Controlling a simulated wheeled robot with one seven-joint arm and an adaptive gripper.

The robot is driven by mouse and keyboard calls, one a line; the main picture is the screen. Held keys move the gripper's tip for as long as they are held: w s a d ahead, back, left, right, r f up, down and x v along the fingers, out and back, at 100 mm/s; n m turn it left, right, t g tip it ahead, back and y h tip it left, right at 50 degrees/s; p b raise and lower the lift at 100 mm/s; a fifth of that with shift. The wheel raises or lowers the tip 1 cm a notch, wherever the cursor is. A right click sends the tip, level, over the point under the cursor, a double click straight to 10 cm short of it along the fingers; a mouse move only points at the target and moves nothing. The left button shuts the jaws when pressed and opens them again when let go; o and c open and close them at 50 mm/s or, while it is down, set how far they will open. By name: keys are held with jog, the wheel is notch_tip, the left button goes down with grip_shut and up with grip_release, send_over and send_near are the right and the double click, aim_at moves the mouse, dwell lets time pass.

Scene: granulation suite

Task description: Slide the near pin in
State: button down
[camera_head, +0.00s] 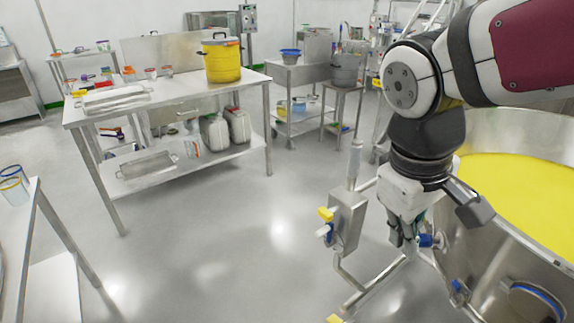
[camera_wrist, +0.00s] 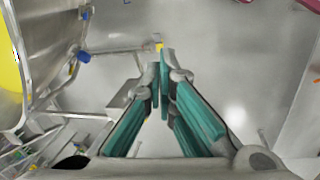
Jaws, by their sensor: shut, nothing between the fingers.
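Two blue pin-like parts show on the big steel bowl's frame in the head view. One blue part (camera_head: 428,240) is just right of my gripper's fingers, and another blue part (camera_head: 458,286) is lower, nearer the camera. I cannot tell surely which is the near pin, or how far either is in. In the wrist view a blue part (camera_wrist: 83,57) juts out beside the bowl, left of the fingers and apart from them. My gripper (camera_head: 403,241) points down beside the bowl; in the wrist view its teal-padded fingers (camera_wrist: 161,62) meet at the tips, shut and empty.
The steel bowl (camera_head: 490,240) with yellow contents fills the right side. A metal box (camera_head: 347,222) with yellow and blue knobs stands left of my gripper. A steel table (camera_head: 180,92) bears a yellow pot (camera_head: 222,60). The floor (camera_head: 230,240) between is clear.

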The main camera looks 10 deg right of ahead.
jog(key=w+f+n+g+h+b, duration=0.2)
jog(key=w+f+n+h+b, duration=0.25)
jog(key=w+f, duration=0.45)
jog(key=n+t+h+b, duration=0.9)
jog(key=n+t+b, duration=0.1)
jog(key=n, duration=0.5)
send_near(324, 217)
jog(key=b+x, duration=0.3)
jog(key=x, duration=0.3)
jog(key=shift+w+d+f, duration=0.1)
jog(key=shift+w+d, duration=0.05)
jog(key=shift+w, duration=0.05)
jog(key=shift+w+d, duration=0.1)
jog(key=shift+d, duration=0.15)
jog(key=shift+p+x, duration=0.45)
jog(key=shift+x, duration=1.1)
